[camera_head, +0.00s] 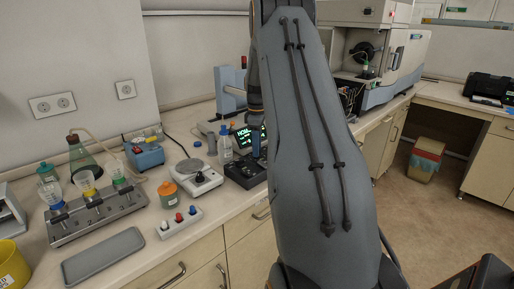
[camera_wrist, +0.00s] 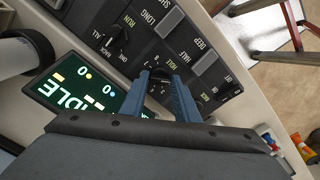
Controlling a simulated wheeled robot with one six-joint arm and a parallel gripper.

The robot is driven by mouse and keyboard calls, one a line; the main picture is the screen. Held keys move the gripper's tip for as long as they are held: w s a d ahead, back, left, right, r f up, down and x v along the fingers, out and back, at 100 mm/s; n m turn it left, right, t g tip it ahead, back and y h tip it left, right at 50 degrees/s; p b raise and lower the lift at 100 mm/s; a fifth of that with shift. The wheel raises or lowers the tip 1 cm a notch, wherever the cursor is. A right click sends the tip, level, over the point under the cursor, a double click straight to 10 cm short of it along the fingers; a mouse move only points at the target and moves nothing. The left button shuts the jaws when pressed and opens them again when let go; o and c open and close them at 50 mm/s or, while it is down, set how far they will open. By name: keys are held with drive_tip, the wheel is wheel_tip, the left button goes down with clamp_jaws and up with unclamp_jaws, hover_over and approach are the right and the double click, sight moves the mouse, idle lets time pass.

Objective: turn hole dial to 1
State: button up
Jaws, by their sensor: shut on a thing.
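A black control panel (camera_wrist: 188,48) fills the upper part of the wrist view, with dials and grey rocker-like switches on it. A round black dial (camera_wrist: 159,88) with small digits around it sits between the two blue fingers of my gripper (camera_wrist: 160,77). The fingers are shut on its sides. The dial's pointer and most of its digits are hidden, so I cannot tell its setting. In the head view the panel (camera_head: 242,171) stands on the bench, partly hidden by my arm.
A screen (camera_wrist: 82,88) reading IDLE is beside the dial. Another dial (camera_wrist: 117,37) and a small knob (camera_wrist: 226,90) are close by. In the head view, a bottle (camera_head: 225,150) and a balance-like device (camera_head: 198,178) stand left of the panel.

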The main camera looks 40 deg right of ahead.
drive_tip(key=o, duration=1)
drive_tip(key=shift+o, duration=0.2)
drive_tip(key=shift+r, duration=0.1)
wheel_tip(320, 180, up, 8)
drive_tip(key=b, duration=0.2)
drive_tip(key=shift+f, duration=0.2)
